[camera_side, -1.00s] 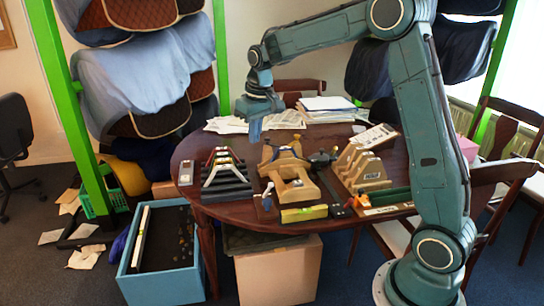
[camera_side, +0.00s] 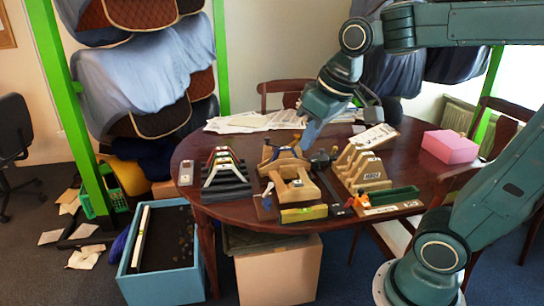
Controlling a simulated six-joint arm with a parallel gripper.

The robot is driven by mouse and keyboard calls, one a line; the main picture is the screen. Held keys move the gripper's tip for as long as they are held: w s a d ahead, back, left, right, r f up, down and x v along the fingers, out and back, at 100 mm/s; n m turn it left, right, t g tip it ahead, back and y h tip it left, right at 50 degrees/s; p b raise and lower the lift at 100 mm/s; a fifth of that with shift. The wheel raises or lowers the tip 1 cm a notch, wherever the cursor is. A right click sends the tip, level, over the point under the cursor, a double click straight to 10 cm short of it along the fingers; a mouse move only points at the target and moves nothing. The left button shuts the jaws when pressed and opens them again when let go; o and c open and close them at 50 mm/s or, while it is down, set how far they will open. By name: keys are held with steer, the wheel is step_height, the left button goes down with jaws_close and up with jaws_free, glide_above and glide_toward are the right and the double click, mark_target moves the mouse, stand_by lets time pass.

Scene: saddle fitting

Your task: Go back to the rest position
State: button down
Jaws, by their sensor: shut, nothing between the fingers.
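My gripper (camera_side: 307,138) is shut and empty. It points down and to the left, above or just behind the wooden saddle stand (camera_side: 291,184) in the middle of the table. I cannot tell whether its tips touch anything. The round dark table (camera_side: 235,209) bears the work. A black stepped rack (camera_side: 226,186) with several coloured angled gauges (camera_side: 222,156) stands to the left of the stand. A wooden slotted rack (camera_side: 362,168) stands to the right.
A yellow-green level (camera_side: 304,214) lies at the table's front edge. Papers (camera_side: 255,122) lie at the back, and a pink box (camera_side: 450,147) sits at the right. A blue bin (camera_side: 163,279) stands on the floor at the left. A green tray (camera_side: 390,196) is at the front right.

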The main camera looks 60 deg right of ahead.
steer(key=s+a+f+t, duration=0.1)
steer(key=s+a+f, duration=0.1)
steer(key=s, duration=0.7)
steer(key=shift+f+n, duration=0.3)
steer(key=shift+f, duration=0.15)
